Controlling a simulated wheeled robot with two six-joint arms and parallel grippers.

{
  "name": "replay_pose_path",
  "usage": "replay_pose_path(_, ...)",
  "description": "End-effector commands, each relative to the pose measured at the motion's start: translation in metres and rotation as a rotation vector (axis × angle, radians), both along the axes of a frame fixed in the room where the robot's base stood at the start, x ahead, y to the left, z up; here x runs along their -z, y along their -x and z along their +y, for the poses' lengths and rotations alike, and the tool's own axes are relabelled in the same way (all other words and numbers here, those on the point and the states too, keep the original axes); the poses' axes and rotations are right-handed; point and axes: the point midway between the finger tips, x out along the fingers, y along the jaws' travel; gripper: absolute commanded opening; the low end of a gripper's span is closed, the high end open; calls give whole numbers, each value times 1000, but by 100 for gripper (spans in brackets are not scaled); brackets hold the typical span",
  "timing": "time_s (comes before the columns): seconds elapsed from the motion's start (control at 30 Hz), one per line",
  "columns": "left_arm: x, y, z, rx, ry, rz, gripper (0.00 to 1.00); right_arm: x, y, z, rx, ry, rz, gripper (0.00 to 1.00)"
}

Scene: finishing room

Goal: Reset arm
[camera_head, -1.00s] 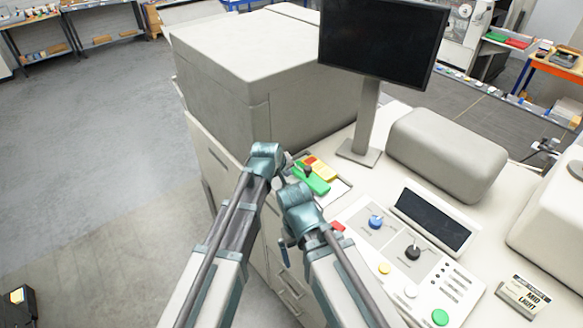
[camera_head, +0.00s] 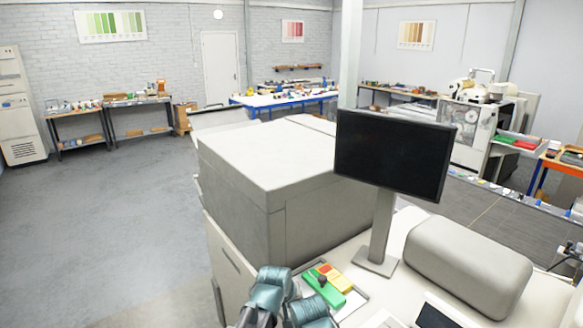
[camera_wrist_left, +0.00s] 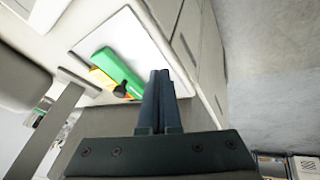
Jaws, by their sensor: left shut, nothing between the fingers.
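My left gripper (camera_wrist_left: 160,76) shows in the left wrist view, its two dark fingers shut together with nothing between them. Beyond the fingers is a white tray or panel (camera_wrist_left: 150,45) with a green block (camera_wrist_left: 118,70), a yellow piece and a black knob (camera_wrist_left: 120,90). In the head view, teal joints of my arms show at the bottom edge, in front of the green block (camera_head: 323,287). The gripper fingers are not visible there.
A large grey machine (camera_head: 270,180) stands in the middle, with a black monitor (camera_head: 392,152) on a post and a rounded grey cover (camera_head: 470,262) to its right. Open grey floor (camera_head: 120,230) lies to the left. Benches line the back wall.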

Motion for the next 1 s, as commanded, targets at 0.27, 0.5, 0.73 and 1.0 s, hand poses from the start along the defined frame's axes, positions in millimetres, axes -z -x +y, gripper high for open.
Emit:
replay_pose_path(0.27, 128, 113, 35, 296, -261, 235, 0, 106, 0, 0, -7, 1, -2, 100)
replay_pose_path(0.5, 172, 173, 60, 469, -381, 387, 0, 147, -1, 0, -11, 2, -3, 100)
replay_pose_path(0.73, 177, 188, 67, 517, -411, 433, 0, 154, -1, 0, -12, 2, -2, 100)
replay_pose_path(1.0, 176, 188, 67, 516, -411, 433, 0, 152, -1, 0, -12, 2, -2, 100)
